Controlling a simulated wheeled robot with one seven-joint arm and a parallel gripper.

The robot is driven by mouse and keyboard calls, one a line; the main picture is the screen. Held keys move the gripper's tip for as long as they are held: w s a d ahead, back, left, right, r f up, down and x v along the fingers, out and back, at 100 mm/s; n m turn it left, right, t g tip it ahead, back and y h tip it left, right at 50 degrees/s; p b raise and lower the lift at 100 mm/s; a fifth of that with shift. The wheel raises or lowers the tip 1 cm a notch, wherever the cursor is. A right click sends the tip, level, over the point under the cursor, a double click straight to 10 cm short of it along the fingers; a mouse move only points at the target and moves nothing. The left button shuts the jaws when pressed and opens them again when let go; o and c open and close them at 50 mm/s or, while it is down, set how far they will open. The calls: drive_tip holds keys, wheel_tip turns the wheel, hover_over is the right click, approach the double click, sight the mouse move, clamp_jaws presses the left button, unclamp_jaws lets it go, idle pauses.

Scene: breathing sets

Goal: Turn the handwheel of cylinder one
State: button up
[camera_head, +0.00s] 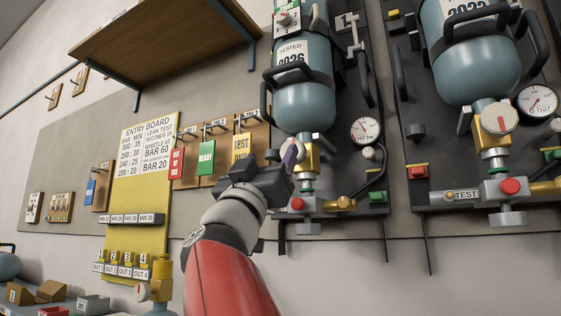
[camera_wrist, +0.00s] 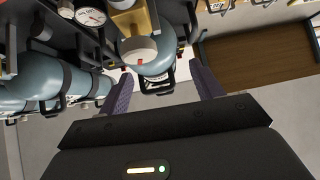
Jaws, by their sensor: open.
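A blue-grey cylinder (camera_head: 305,105) hangs upright on a dark wall panel, with a brass valve (camera_head: 313,155) under it. My gripper (camera_head: 292,152) is raised in front of that valve and largely hides its handwheel in the head view. In the wrist view the handwheel (camera_wrist: 139,50) is a pale round knob with a red mark, on a brass body. It appears ahead of my open gripper (camera_wrist: 160,76), between the two purple fingers and closer to the left one. The fingers are not closed on it. I cannot tell the exact distance.
A second cylinder (camera_head: 478,70) with its own pale handwheel (camera_head: 499,118) hangs at the right. A gauge (camera_head: 365,130) and hose sit beside the first valve. A wooden shelf (camera_head: 160,40) juts out at upper left. A yellow entry board (camera_head: 140,200) stands left of my arm.

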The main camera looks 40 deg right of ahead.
drive_tip(key=d+r+m+g, duration=0.1)
drive_tip(key=d, duration=0.1)
drive_tip(key=d+r+m+g+p, duration=0.1)
drive_tip(key=d, duration=0.1)
drive_tip(key=d+r+m+g+p, duration=0.1)
drive_tip(key=d+r, duration=0.1)
drive_tip(key=shift+w+d+h, duration=0.1)
drive_tip(key=shift+d+h, duration=0.05)
drive_tip(key=shift+h, duration=0.25)
drive_tip(key=shift+c, duration=0.5)
drive_tip(key=c, duration=0.9)
drive_tip(key=shift+g, duration=0.4)
drive_tip(key=shift+r+m+g+h+p, duration=0.1)
drive_tip(key=shift+m+g+h+p, duration=0.25)
drive_tip(key=shift+m+g, duration=0.4)
